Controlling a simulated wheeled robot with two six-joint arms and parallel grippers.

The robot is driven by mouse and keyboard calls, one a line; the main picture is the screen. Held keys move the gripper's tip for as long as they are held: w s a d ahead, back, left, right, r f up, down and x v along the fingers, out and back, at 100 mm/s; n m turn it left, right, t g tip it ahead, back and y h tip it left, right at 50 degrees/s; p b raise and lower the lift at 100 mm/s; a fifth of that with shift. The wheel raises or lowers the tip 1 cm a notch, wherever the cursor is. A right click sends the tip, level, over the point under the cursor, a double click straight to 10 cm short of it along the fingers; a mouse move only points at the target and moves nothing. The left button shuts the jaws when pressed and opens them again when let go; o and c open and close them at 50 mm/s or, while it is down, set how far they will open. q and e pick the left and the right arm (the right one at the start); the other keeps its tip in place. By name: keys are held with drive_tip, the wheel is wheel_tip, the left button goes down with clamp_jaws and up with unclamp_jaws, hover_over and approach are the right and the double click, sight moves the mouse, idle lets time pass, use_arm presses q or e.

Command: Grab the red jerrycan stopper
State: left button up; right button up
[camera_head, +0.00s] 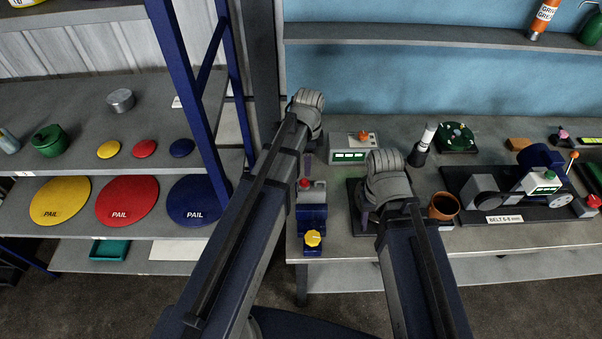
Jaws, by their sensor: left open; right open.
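A small plain red disc (144,148) lies on the middle shelf at the left, between a small yellow disc (108,149) and a small blue disc (181,148). It looks like the red stopper, but no label shows on it. My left gripper (307,160) is over the bench's left end, far to the right of the red disc. My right gripper (365,215) is further right over the bench, above a dark plate. Both are open and apart from the disc; my wrists and arms hide most of their fingers.
Large yellow (60,200), red (127,200) and blue (193,200) PAIL lids lie on the shelf below. A blue rack post (188,85) stands between the disc and my arms. A green pot (48,140) and metal tin (121,100) are nearby. Devices crowd the bench.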

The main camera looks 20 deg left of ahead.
sight(305, 180)
use_arm(q)
drive_tip(key=shift+w+a+f+b, duration=0.15)
drive_tip(key=shift+a+f+b, duration=0.25)
drive_tip(key=shift+b, duration=0.15)
drive_tip(key=shift+d+f+b, duration=0.15)
drive_tip(key=shift+f+b, duration=0.65)
drive_tip(key=shift+b, duration=0.05)
drive_tip(key=shift+r, duration=0.1)
drive_tip(key=shift+f, duration=0.35)
drive_tip(key=f+b, duration=0.4)
drive_tip(key=b, duration=0.1)
drive_tip(key=shift+s+f, duration=0.3)
drive_tip(key=shift+s, duration=0.1)
drive_tip(key=shift+r, duration=0.1)
